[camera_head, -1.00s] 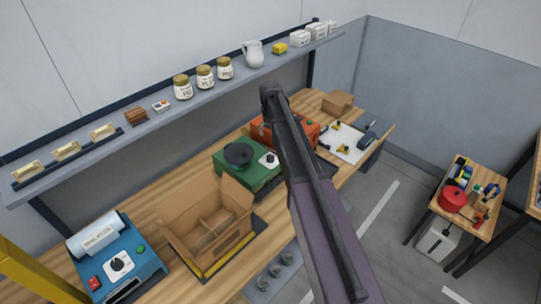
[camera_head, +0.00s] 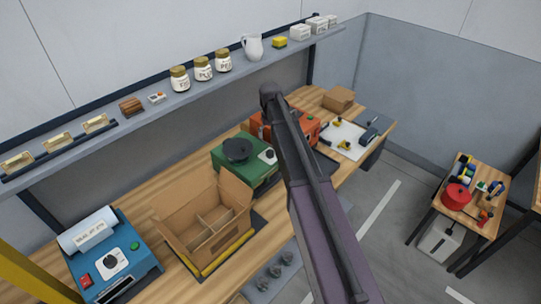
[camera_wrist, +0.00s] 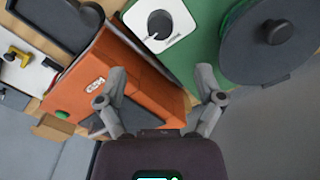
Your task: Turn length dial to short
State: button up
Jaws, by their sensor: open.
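A black dial (camera_wrist: 160,24) on a white plate with small, unreadable print sits on a green machine (camera_wrist: 203,40) at the top of the wrist view. In the head view this dial (camera_head: 269,155) is on the green machine's right side. Another black dial (camera_head: 112,262) on a white plate is on the blue machine (camera_head: 140,268) at lower left. Which dial is for length cannot be read. My gripper (camera_wrist: 162,82) is open and empty, with its fingers apart, below the green machine's dial in the wrist view. In the head view my arm hides the gripper.
An orange machine (camera_wrist: 140,82) lies left of and below the green machine's dial in the wrist view. An open cardboard box (camera_head: 180,245) stands between the blue and green machines. A shelf (camera_head: 150,112) with jars runs above the bench.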

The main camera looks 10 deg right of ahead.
aim_at(270, 152)
jog(key=shift+f+b, duration=4.35)
jog(key=shift+f, duration=0.3)
jog(key=c, duration=1.1)
